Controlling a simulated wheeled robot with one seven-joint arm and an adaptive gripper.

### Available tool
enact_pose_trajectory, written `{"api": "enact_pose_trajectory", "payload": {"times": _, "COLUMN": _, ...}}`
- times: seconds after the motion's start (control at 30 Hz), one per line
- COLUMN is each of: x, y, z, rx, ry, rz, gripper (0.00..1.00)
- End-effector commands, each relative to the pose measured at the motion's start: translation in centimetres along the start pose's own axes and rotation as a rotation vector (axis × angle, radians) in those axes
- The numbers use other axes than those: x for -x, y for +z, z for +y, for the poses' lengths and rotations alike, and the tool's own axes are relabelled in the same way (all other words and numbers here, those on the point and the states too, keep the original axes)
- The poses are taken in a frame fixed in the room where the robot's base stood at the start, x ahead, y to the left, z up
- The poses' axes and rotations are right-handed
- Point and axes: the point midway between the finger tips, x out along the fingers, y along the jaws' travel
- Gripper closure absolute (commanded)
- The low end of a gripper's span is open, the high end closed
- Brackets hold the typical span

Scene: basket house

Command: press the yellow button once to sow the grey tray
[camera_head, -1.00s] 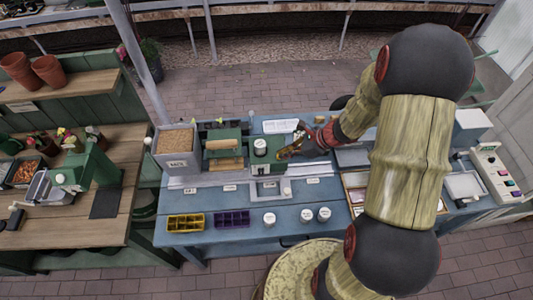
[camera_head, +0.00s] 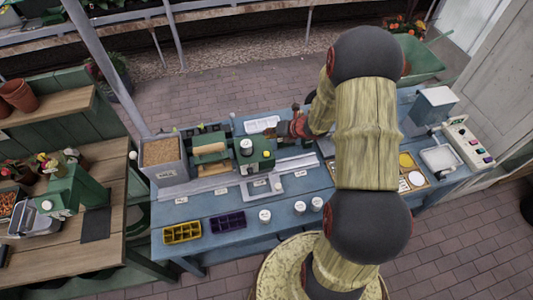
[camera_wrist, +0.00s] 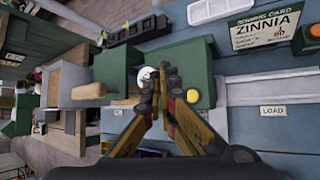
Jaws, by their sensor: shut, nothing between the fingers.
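The yellow button (camera_head: 266,155) is a small round cap on the green machine (camera_head: 240,153). In the wrist view, the yellow button (camera_wrist: 193,96) shows just right of my fingers. My gripper (camera_head: 276,132) is shut and empty, above the back right part of the machine. In the wrist view, my gripper (camera_wrist: 167,72) has its fingertips together, close to a white round cap (camera_wrist: 148,76). The fingers look apart from the button. A grey, tray-like piece (camera_head: 250,189) lies in front of the machine; I cannot tell whether it is the grey tray.
A grain bin (camera_head: 165,160) stands left of the machine. A zinnia card (camera_wrist: 265,30) lies behind it. A control box (camera_head: 468,142) is far right.

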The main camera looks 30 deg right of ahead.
Motion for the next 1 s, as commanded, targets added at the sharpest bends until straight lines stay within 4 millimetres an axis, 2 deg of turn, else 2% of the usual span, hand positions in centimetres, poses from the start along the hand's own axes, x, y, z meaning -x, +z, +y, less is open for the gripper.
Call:
{"api": "enact_pose_trajectory", "payload": {"times": 0.27, "x": -0.9, "y": -0.7, "z": -0.6, "rx": 0.001, "ry": 0.001, "rz": 0.001, "gripper": 1.00}}
{"api": "enact_pose_trajectory", "payload": {"times": 0.8, "x": -5.5, "y": -4.0, "z": -4.0, "rx": 0.002, "ry": 0.001, "rz": 0.000, "gripper": 1.00}}
{"api": "enact_pose_trajectory", "payload": {"times": 1.0, "x": -6.2, "y": -4.5, "z": -4.5, "rx": 0.002, "ry": 0.001, "rz": 0.000, "gripper": 1.00}}
